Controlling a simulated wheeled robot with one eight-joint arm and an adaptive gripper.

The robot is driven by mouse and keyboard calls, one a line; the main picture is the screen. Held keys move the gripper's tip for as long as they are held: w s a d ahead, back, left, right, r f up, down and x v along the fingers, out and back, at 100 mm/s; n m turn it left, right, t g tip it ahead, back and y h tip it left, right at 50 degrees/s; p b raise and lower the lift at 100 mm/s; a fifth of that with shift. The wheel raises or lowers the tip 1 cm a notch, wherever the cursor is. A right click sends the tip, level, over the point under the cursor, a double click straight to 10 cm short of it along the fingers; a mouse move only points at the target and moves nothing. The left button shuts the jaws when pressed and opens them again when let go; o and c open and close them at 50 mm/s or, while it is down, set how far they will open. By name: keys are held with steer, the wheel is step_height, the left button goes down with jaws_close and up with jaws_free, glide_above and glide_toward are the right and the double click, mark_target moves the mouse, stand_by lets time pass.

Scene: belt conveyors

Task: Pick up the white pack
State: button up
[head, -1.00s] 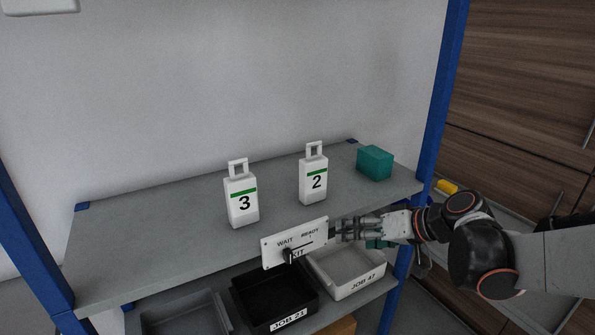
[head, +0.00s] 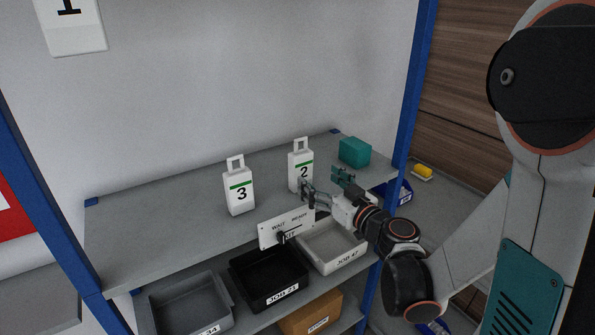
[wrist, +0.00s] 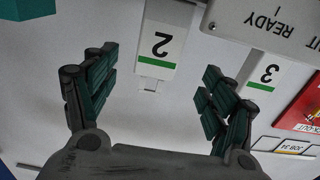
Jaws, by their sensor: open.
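Two white packs with a green stripe and a handle loop stand upright on the grey shelf. One is marked 2 (head: 297,170), the other is marked 3 (head: 237,195) and stands to its left. My gripper (head: 324,183) is open and empty, just right of and in front of pack 2. In the wrist view, which is upside down, pack 2 (wrist: 163,44) shows between my spread fingers and beyond them. Pack 3 (wrist: 262,84) shows to the right, partly behind my right finger. I cannot tell whether a finger touches pack 2.
A teal box (head: 355,152) stands at the shelf's right end. A WAIT/READY sign plate (head: 287,226) with a black lever is at the front edge. Below are a black bin (head: 268,276), a white bin (head: 333,245) and a grey bin (head: 189,302). Blue posts flank the shelf.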

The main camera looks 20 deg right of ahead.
mark_target(304, 170)
steer(key=x, duration=0.4)
steer(key=shift+w+a, duration=0.1)
steer(key=shift+w, duration=0.1)
steer(key=x, duration=0.2)
steer(key=f+b+x, duration=0.1)
steer(key=x, duration=0.1)
steer(key=shift+w, duration=0.2)
steer(key=shift+w+a+r, duration=0.1)
steer(key=shift+w, duration=0.35)
steer(key=shift+c, duration=0.6)
steer(key=c, duration=1.1)
